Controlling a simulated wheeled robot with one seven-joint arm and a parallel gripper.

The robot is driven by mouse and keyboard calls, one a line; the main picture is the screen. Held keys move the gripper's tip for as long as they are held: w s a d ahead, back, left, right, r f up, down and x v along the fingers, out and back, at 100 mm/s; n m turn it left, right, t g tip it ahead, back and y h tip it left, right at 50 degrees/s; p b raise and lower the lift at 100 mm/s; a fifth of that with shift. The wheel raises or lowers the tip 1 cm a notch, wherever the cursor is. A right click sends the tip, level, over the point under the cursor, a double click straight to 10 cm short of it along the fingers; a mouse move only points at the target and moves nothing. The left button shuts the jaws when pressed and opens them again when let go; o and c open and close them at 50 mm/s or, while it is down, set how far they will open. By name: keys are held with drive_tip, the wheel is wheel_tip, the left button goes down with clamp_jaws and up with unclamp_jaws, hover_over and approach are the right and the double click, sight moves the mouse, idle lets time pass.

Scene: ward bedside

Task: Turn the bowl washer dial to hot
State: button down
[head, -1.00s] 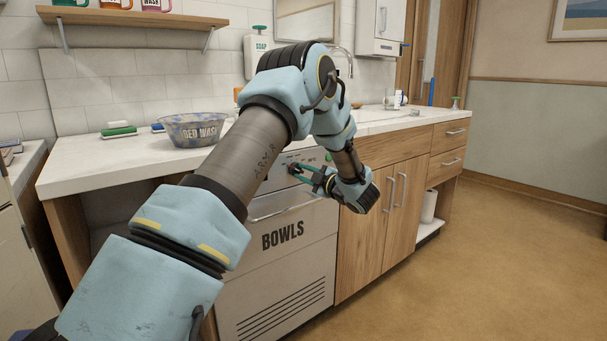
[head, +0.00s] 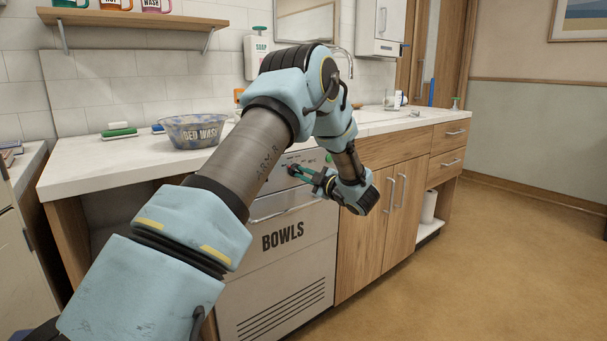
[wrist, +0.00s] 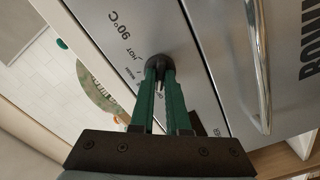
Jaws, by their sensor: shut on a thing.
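The bowl washer (head: 275,270) is the silver front marked BOWLS under the counter. Its dark round dial (wrist: 157,66) shows in the wrist view between my fingertips, on the panel beside a 90°C mark and the word HOT. Smaller printed words sit around the dial, partly hidden by my fingers. My gripper (wrist: 158,78) has green fingers and is shut on the dial; in the head view it reaches the panel from the right (head: 294,171). I cannot tell which mark the dial points at.
The washer's bar handle (wrist: 258,60) runs close beside the panel. A BED WASH bowl (head: 193,131) and a green-and-white sponge (head: 119,130) stand on the counter above. Wooden cupboards (head: 375,210) adjoin on the right. The floor (head: 480,270) at the right is clear.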

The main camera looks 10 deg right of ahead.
drive_tip(key=m+p, duration=0.3)
drive_tip(key=m, duration=0.2)
drive_tip(key=shift+m+p, duration=0.35)
drive_tip(key=shift+m, duration=0.05)
drive_tip(key=m+p, duration=0.3)
drive_tip(key=m, duration=0.3)
drive_tip(key=shift+p, duration=0.4)
drive_tip(key=m+p, duration=0.3)
drive_tip(key=m, duration=0.2)
drive_tip(key=shift+m, duration=0.4)
drive_tip(key=m+p, duration=0.2)
drive_tip(key=m, duration=0.3)
drive_tip(key=shift+f, duration=0.1)
drive_tip(key=shift+m, duration=0.4)
drive_tip(key=c, duration=0.9)
unclamp_jaws()
drive_tip(key=b+v, duration=0.1)
drive_tip(key=v, duration=1)
drive_tip(key=shift+b, duration=0.4)
